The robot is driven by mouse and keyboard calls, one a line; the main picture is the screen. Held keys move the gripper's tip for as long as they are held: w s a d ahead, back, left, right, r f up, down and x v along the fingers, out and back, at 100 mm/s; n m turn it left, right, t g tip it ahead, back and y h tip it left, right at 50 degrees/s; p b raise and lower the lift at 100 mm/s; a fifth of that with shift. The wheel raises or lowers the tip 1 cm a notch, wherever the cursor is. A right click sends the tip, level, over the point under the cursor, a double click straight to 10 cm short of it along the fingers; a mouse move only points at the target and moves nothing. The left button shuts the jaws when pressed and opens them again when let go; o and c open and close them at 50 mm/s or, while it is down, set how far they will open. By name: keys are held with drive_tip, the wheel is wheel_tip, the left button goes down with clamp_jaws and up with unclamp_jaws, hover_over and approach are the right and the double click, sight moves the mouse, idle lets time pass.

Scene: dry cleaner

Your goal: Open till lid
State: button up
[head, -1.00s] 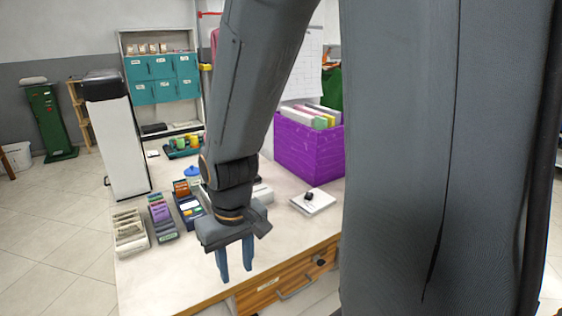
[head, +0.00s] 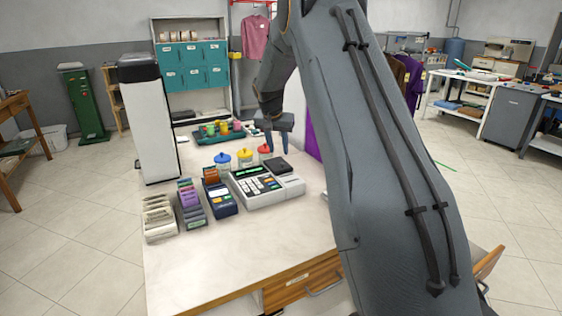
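The till (head: 262,187), a pale grey cash register with a green-lit display and a keypad, stands on the counter in the head view. A dark flat square part (head: 278,165) is at its back right; I cannot tell whether this is a lid. I see no raised lid on the till. My gripper (head: 279,150) points down beyond the till, near the back of the counter. Its two blue-grey fingers are apart with nothing seen between them. My arm hides the right side of the counter.
A tall white unit (head: 147,125) is at left. The counter front (head: 215,255) is clear.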

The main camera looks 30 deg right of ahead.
sight(281, 169)
drive_tip(key=shift+w+d+r+p+x, duration=0.15)
drive_tip(key=shift+p+x, duration=0.2)
drive_tip(key=shift+x, duration=1)
drive_tip(key=shift+w+d+p+x, duration=0.1)
drive_tip(key=shift+p+x, duration=0.2)
drive_tip(key=shift+x, duration=1.05)
drive_tip(key=shift+w+d+r+p+x, duration=0.15)
drive_tip(key=shift+p+x, duration=0.2)
drive_tip(key=shift+x, duration=1)
drive_tip(key=shift+a+f, duration=0.1)
clamp_jaws()
